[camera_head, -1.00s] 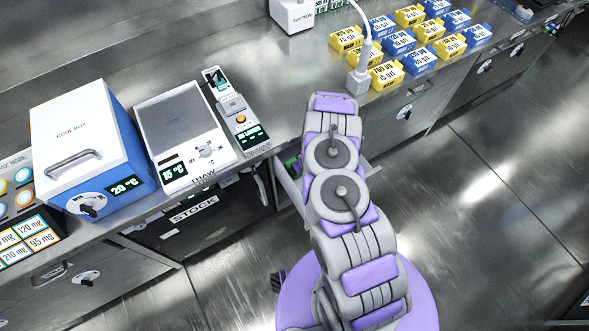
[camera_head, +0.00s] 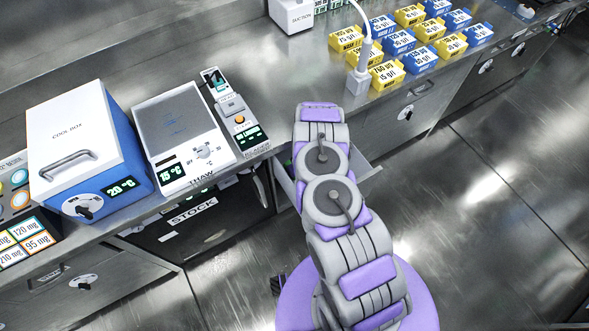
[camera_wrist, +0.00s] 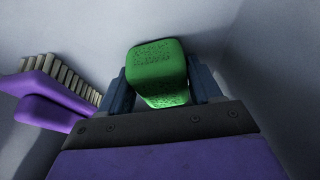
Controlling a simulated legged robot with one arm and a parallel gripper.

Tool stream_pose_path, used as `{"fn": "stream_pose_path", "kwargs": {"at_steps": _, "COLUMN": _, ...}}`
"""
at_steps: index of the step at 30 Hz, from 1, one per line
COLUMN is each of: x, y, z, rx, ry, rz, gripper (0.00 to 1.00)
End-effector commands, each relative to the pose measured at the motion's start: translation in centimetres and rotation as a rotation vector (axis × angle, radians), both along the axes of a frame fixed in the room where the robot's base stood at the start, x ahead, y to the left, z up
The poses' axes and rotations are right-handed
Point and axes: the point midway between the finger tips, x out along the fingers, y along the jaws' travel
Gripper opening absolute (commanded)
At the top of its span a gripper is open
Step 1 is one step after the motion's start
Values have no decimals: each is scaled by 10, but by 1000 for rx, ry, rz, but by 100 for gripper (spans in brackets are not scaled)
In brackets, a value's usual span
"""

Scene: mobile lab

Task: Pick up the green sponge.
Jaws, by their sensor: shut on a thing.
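The green sponge (camera_wrist: 157,65) shows in the wrist view, between the two blue-grey fingers of my gripper (camera_wrist: 160,88). The fingers are shut on its sides, and the sponge's textured face is toward the camera. Pale walls surround it, like the inside of a drawer. In the head view my arm covers the gripper and sponge, and part of an open drawer (camera_head: 368,172) shows beside the arm below the counter.
A purple brush (camera_wrist: 50,95) with pale bristles lies left of the gripper. A pale wall stands close on the right. In the head view, the counter holds a cool box (camera_head: 75,140), a thaw plate (camera_head: 180,130) and several yellow and blue bins (camera_head: 400,42).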

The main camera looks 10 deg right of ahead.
Motion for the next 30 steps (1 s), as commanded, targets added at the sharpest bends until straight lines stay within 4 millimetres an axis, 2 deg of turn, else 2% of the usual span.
{"fn": "stream_pose_path", "kwargs": {"at_steps": 10, "x": -1, "y": -7, "z": 2, "rx": 12, "ry": 1, "rz": 0, "gripper": 35}}
{"fn": "stream_pose_path", "kwargs": {"at_steps": 15, "x": -1, "y": -7, "z": 16, "rx": 13, "ry": 0, "rz": -1, "gripper": 35}}
{"fn": "stream_pose_path", "kwargs": {"at_steps": 20, "x": -13, "y": -28, "z": 13, "rx": 6, "ry": 3, "rz": -5, "gripper": 35}}
{"fn": "stream_pose_path", "kwargs": {"at_steps": 28, "x": -39, "y": -79, "z": 13, "rx": 5, "ry": 1, "rz": -4, "gripper": 35}}
{"fn": "stream_pose_path", "kwargs": {"at_steps": 30, "x": -35, "y": -76, "z": 30, "rx": 7, "ry": -4, "rz": -1, "gripper": 35}}
